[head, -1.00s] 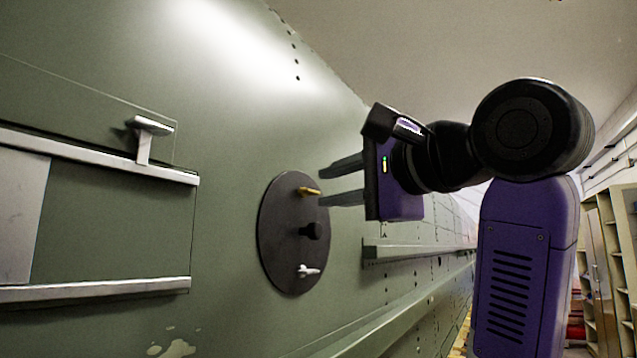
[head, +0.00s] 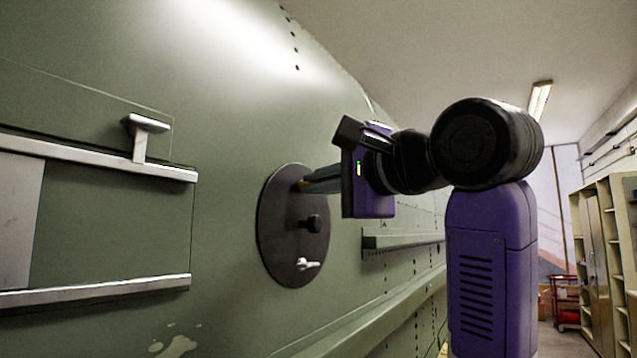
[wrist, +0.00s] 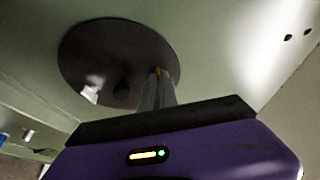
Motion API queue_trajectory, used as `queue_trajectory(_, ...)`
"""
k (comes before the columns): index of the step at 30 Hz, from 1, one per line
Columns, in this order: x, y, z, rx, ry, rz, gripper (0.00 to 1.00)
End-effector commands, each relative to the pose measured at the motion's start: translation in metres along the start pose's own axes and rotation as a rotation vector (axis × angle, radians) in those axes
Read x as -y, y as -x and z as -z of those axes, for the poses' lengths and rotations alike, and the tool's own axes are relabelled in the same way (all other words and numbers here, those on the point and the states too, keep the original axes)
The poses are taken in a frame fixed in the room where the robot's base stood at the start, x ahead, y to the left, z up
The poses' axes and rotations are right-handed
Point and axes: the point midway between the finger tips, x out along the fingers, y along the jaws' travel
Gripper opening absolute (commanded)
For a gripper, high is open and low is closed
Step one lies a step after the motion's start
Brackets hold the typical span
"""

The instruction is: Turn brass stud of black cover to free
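The black cover (head: 277,240) is a round dark disc on the green fuselage wall, left of my gripper. It also shows in the wrist view (wrist: 88,58). It carries a brass stud near its top, a black knob (head: 312,223) in the middle and a white-silver stud (head: 307,264) near the bottom. My gripper (head: 306,184) reaches the cover from the right. Its fingers are close together with their tips at the brass stud (wrist: 157,71). The fingers look shut on the stud and hide most of it.
A rail (head: 400,240) sticks out from the wall right of the cover, with a longer ledge (head: 370,318) below. At left is a rail-framed panel (head: 110,228) with a T-shaped handle (head: 146,127). Shelves (head: 605,230) and a red cart (head: 566,305) stand far right.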

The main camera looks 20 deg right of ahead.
Motion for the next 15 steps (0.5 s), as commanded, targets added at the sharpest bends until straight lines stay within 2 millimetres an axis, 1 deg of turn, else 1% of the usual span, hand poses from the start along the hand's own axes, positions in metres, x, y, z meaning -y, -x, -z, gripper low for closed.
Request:
queue_trajectory(8,-0.0023,0.0,-0.0004,0.001,0.038,0.016,0.0)
queue_trajectory(15,-0.0055,0.0,-0.0002,0.0,0.17,0.071,0.0)
